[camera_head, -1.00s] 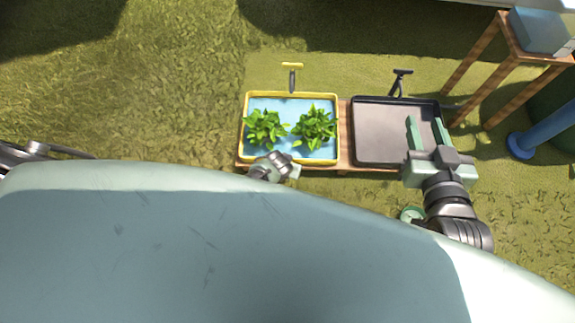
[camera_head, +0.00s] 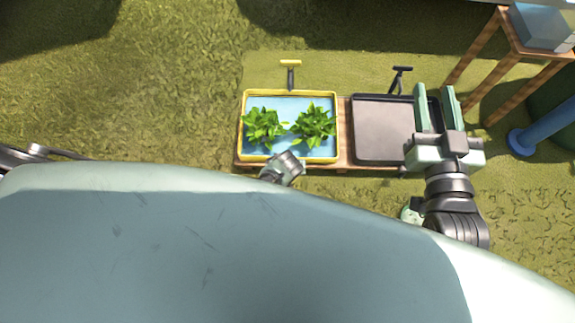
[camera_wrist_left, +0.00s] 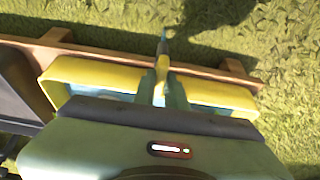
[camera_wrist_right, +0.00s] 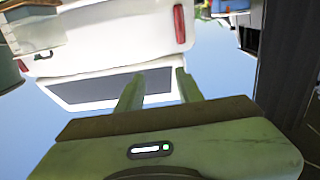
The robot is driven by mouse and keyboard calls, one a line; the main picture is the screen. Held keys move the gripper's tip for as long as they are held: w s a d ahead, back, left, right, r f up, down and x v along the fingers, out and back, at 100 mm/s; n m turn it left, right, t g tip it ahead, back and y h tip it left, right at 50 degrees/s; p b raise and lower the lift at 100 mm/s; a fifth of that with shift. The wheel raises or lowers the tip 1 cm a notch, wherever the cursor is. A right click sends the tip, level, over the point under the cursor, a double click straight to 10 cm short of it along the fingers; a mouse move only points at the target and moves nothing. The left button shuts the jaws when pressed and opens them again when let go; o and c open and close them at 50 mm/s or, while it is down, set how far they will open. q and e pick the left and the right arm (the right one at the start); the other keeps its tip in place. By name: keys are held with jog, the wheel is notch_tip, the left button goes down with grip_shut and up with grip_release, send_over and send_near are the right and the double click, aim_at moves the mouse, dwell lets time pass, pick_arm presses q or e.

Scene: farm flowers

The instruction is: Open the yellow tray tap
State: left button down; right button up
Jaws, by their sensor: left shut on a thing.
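The yellow tray (camera_head: 241,125) holds blue water and two leafy green plants. My left gripper is mostly hidden in the head view, where only a grey part of my left arm shows by the tray's near edge. In the left wrist view my left gripper (camera_wrist_left: 162,92) is shut on a narrow yellow piece, seemingly the yellow tray tap (camera_wrist_left: 161,68), at the yellow rim. A yellow-topped T-shaped fitting (camera_head: 290,64) stands clear at the tray's far edge. My right gripper (camera_head: 436,92) is open and empty above the dark tray's right side.
A dark tray (camera_head: 375,130) with a black fitting (camera_head: 402,70) sits on the same wooden bench (camera_head: 344,140). A wooden stand (camera_head: 480,65) carries a blue-grey box (camera_head: 540,28) at upper right. A blue post (camera_head: 545,133) is at the right. Grass on the left is clear.

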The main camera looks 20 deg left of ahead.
pick_arm(q)
jog(key=c, duration=1.5)
grip_release()
jog(key=shift+o, duration=0.2)
jog(key=shift+r, duration=0.1)
